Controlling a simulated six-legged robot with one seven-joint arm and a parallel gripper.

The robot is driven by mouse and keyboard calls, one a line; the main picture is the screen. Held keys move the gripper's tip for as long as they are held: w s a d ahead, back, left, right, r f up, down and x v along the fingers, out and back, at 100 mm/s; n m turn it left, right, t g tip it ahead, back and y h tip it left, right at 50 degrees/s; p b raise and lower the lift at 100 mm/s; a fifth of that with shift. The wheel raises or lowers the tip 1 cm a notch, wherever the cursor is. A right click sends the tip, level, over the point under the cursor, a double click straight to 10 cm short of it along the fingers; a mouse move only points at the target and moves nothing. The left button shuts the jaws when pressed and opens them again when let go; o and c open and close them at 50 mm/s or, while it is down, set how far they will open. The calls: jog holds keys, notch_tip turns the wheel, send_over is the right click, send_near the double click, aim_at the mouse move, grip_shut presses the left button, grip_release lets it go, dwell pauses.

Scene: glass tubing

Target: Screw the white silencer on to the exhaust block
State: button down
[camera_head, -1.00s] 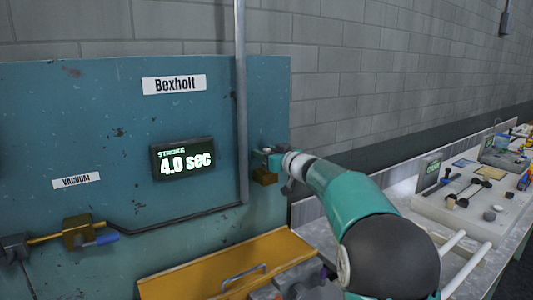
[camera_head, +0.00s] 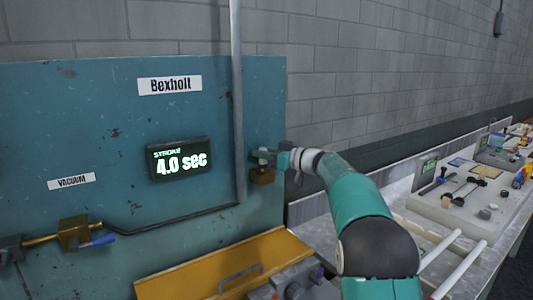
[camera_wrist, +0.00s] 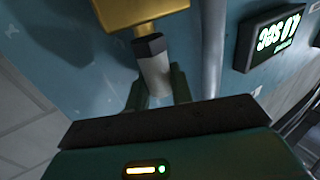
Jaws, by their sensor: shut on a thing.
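The white silencer (camera_wrist: 156,76) is a short pale cylinder with a dark collar, held between the green fingers of my gripper (camera_wrist: 157,94) in the wrist view. Its dark collar end is at the brass exhaust block (camera_wrist: 140,12), and the two look in contact. I cannot tell how far any thread is engaged. In the head view my gripper (camera_head: 272,158) is at the right edge of the teal panel, just above the brass block (camera_head: 262,177). The silencer (camera_head: 263,152) shows there only as a small pale patch, largely covered by the fingers.
A grey vertical pipe (camera_head: 238,100) runs close left of the block. A display (camera_head: 180,158) reads "STROKE 4.0 sec". A brass valve with a blue handle (camera_head: 75,233) is lower left. A yellow tray (camera_head: 225,262) lies below. A bench with tools (camera_head: 470,200) is at right.

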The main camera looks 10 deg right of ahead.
jog(key=shift+a+r+m+t+h, duration=0.2)
jog(key=shift+a+m+t+h, duration=0.35)
jog(key=shift+t, duration=0.25)
jog(key=shift+m+t+h, duration=0.4)
jog(key=shift+m+h, duration=0.05)
jog(key=shift+h, duration=0.1)
jog(key=m+t+h, duration=0.2)
jog(key=m+h, duration=0.1)
jog(key=h, duration=0.1)
jog(key=shift+f, duration=0.1)
jog(key=shift+d+m+t+h, duration=0.15)
jog(key=shift+m+t+h, duration=0.6)
jog(key=shift+h, duration=0.65)
jog(key=shift+w, duration=0.1)
jog(key=c, duration=1.2)
grip_release()
jog(key=shift+f, duration=0.1)
jog(key=shift+d, duration=0.1)
